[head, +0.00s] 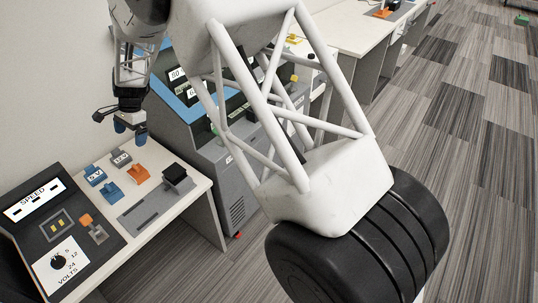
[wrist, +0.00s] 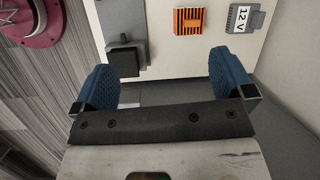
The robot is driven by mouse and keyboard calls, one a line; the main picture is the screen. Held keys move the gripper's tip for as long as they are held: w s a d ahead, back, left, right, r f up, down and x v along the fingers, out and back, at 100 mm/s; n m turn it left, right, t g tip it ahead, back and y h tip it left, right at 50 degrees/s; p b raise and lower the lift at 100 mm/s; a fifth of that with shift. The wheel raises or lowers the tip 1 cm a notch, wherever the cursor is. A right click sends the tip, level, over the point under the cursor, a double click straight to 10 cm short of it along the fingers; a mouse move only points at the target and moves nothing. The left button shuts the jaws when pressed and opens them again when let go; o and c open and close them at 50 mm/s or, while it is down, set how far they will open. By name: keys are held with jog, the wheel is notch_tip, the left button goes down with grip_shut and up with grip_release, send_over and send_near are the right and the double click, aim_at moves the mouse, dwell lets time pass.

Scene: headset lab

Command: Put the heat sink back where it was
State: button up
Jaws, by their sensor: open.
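An orange finned block (wrist: 191,21), which looks like the heat sink, lies on the white table in the wrist view. The head view shows an orange block (head: 138,174) between the blue blocks and a grey plate. My gripper (head: 130,130) is open and empty, above the back of the table. In the wrist view, its blue fingers (wrist: 165,80) stand wide apart with nothing between them. The grey plate (head: 140,214) has a black block (head: 176,174) at its far end; that block (wrist: 123,57) also shows in the wrist view. Where the heat sink was before is not shown.
A grey 12 V block (wrist: 243,18) sits beside the orange one. Two blue blocks (head: 95,175) (head: 112,192) lie on the table (head: 193,190). A dark panel (head: 62,240) with a SPEED display and a VOLTS knob stands at left. A grey console (head: 215,165) stands behind.

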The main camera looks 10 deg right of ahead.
jog(key=s+d+r+n+t, duration=0.1)
jog(key=s+d+r, duration=0.3)
jog(key=d+r, duration=0.5)
jog(key=s+d+r+n+t, duration=0.1)
jog(key=s+d+r, duration=0.3)
jog(key=d, duration=0.8)
jog(key=s+d+r+n+t, duration=0.15)
jog(key=s+d+r, duration=0.25)
jog(key=d+r, duration=0.5)
jog(key=s+d+n+h, duration=0.1)
jog(key=s+d+n, duration=0.1)
jog(key=s+d, duration=1)
jog(key=s+d+f+n+t+h, duration=0.1)
jog(key=s+d+n+h, duration=0.1)
jog(key=s+d, duration=1)
jog(key=shift+s+d+f, duration=0.25)
jog(key=shift+s+d, duration=0.05)
jog(key=shift+s, duration=1.95)
